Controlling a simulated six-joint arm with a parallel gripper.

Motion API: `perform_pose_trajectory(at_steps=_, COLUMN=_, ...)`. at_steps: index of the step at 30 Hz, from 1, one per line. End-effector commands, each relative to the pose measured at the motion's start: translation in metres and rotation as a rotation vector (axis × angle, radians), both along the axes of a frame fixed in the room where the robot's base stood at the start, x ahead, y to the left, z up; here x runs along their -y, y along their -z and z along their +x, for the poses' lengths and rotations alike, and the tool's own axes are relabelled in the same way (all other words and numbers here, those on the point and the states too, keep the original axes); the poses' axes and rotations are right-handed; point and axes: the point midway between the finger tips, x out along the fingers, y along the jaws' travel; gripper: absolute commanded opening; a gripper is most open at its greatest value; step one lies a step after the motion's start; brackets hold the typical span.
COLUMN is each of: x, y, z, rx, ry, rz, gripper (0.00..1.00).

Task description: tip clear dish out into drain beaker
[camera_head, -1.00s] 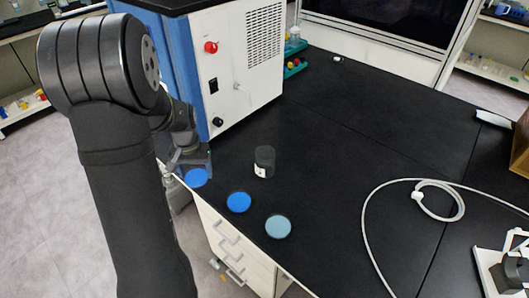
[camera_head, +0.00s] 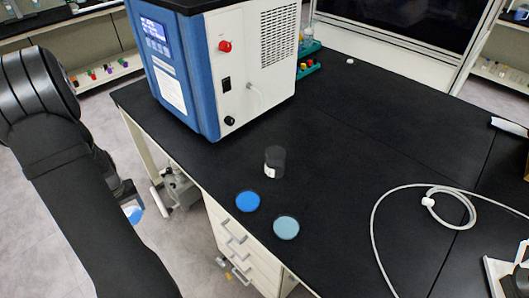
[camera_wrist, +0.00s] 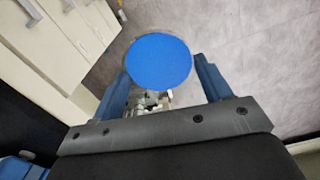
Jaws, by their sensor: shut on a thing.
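My gripper (camera_head: 130,197) is shut on a round clear dish with a bright blue fill (camera_head: 133,214). It holds the dish out past the table's left edge, over the floor. In the wrist camera the blue disc (camera_wrist: 159,61) sits between my two blue fingers (camera_wrist: 161,82), and it looks level. In the head view my arm hides part of the dish. A dark, see-through beaker (camera_head: 275,163) with a small white label stands upright on the black table, to the right of my gripper and apart from it.
A dish with blue fill (camera_head: 248,201) and a dish with pale blue fill (camera_head: 286,227) lie near the table's front edge. The blue and white freeze dryer (camera_head: 215,75) stands behind. A pale hose (camera_head: 375,245) lies at right. The middle of the table is clear.

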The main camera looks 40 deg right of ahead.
Motion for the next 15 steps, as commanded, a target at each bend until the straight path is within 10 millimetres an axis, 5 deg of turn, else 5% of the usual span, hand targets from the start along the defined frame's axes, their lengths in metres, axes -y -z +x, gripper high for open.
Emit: perform_pose_trajectory(at_steps=15, x=-0.045, y=0.011, z=0.002, rx=-0.001, ry=-0.105, rz=0.0, gripper=0.48)
